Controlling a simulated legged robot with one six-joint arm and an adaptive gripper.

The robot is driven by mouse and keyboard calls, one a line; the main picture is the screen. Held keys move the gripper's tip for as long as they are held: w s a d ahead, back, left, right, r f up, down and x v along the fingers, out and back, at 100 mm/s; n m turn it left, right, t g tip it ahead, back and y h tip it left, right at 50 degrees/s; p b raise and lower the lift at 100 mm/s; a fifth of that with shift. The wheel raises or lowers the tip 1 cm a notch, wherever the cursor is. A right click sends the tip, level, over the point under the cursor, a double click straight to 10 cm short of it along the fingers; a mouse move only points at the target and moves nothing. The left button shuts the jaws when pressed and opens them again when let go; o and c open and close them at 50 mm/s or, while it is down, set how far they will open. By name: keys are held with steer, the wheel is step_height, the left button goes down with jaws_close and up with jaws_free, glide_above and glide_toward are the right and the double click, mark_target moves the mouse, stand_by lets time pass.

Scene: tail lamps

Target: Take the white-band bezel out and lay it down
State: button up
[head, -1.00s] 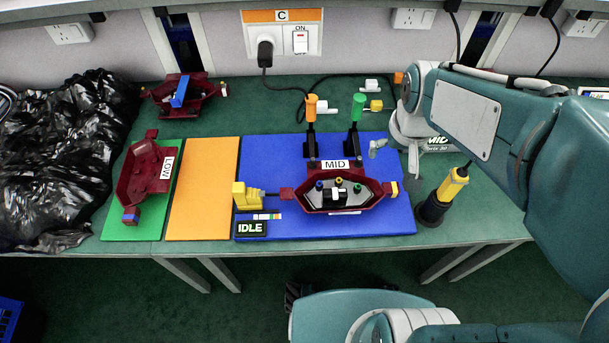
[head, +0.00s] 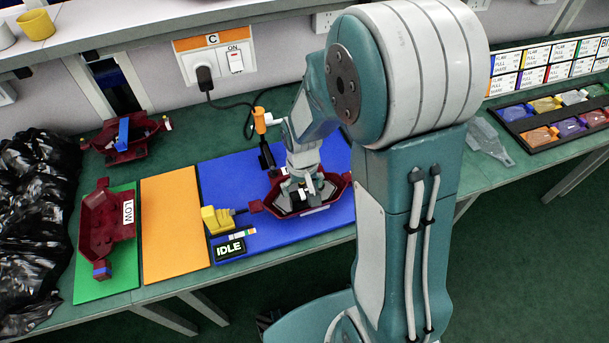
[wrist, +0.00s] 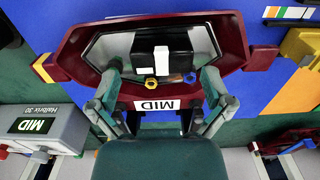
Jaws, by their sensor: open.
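The white-band bezel (wrist: 161,62) is a black block with a white stripe, seated in the dark red lamp housing (wrist: 77,38) in the wrist view. A yellow ring and a blue ring show at its lower edge. The housing also shows on the blue mat in the head view (head: 337,183). My gripper (wrist: 162,74) is open, one finger on each side of the bezel, with nothing visibly held. In the head view my gripper (head: 300,192) is over the housing and mostly hides the bezel. I cannot tell whether the fingers touch it.
An orange-handled tool (head: 262,125) stands close behind my gripper. A yellow block (head: 215,219) and the IDLE display (head: 230,250) are left of the housing. The orange mat (head: 173,225) is bare. The green mat (head: 90,285) holds a LOW housing (head: 103,225).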

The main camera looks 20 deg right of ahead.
mark_target(298, 195)
steer(key=f, duration=0.3)
steer(key=shift+s+a+f, duration=0.1)
steer(key=shift+s+a, duration=0.2)
steer(key=shift+s+d+f, duration=0.1)
steer(key=shift+d+f, duration=0.2)
steer(key=shift+d, duration=0.15)
steer(key=shift+a, duration=0.3)
steer(key=c, duration=0.9)
steer(key=shift+w+f, duration=0.1)
steer(key=shift+w, duration=0.15)
steer(key=shift+c, duration=1)
steer(key=shift+w+a+r, duration=0.1)
steer(key=shift+a+r, duration=0.2)
steer(key=shift+a, duration=0.1)
jaws_close()
steer(key=shift+r, duration=0.15)
steer(key=shift+d+r, duration=0.45)
steer(key=shift+r, duration=0.15)
